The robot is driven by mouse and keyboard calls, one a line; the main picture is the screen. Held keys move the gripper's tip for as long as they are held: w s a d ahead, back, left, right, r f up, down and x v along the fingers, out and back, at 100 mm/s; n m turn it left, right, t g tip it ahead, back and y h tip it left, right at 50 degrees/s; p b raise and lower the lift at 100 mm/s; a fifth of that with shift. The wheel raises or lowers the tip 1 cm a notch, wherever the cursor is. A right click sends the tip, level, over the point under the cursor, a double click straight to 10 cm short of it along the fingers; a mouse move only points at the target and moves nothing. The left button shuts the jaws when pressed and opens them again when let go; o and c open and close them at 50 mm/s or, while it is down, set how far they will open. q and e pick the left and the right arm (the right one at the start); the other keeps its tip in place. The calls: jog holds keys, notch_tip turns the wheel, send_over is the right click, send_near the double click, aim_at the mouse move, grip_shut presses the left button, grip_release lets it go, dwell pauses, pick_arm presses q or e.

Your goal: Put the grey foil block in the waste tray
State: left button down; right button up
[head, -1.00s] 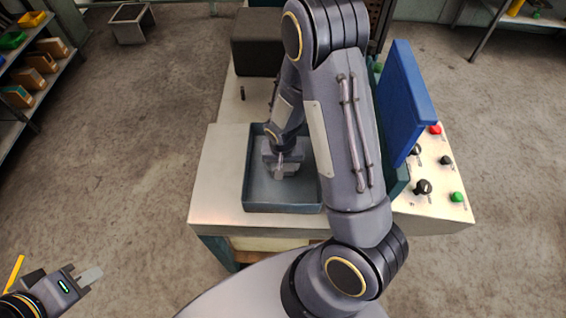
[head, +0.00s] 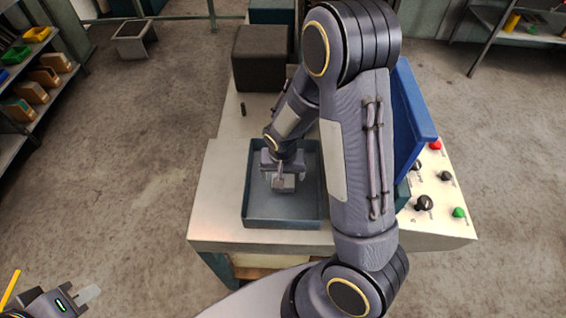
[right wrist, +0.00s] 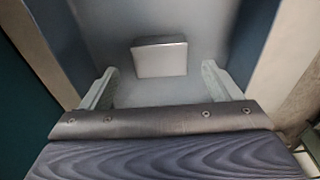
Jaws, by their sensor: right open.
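The grey foil block (head: 285,184) is inside the blue-grey waste tray (head: 281,222) on the bench. In the right wrist view the block (right wrist: 159,57) lies on the tray floor, ahead of my fingers, with gaps to both. My right gripper (head: 284,176) is open and empty, low over the tray. Its two fingers also stand wide apart in the right wrist view (right wrist: 158,88). My left gripper (head: 88,293) is at the lower left, away from the bench and partly cut off. Its finger spacing is unclear.
A dark box (head: 260,58) stands at the back of the bench. A blue panel (head: 408,115) stands upright right of my right arm, beside a control panel with knobs and buttons (head: 424,202). The bench top left of the tray is clear.

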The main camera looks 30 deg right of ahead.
jog(key=s+a+r+n+t+y, duration=0.15)
jog(key=s+r, duration=0.25)
jog(key=r, duration=0.4)
jog(key=s+r+y, duration=0.2)
jog(key=s+r, duration=0.2)
jog(key=r, duration=0.4)
jog(key=s+a+r+n+t+y, duration=0.1)
jog(key=s+a+r+n+t, duration=0.1)
jog(key=s+r, duration=0.3)
jog(key=s+n+t, duration=0.1)
jog(key=s, duration=0.3)
jog(key=shift+a+r, duration=0.3)
jog(key=shift+r, duration=0.05)
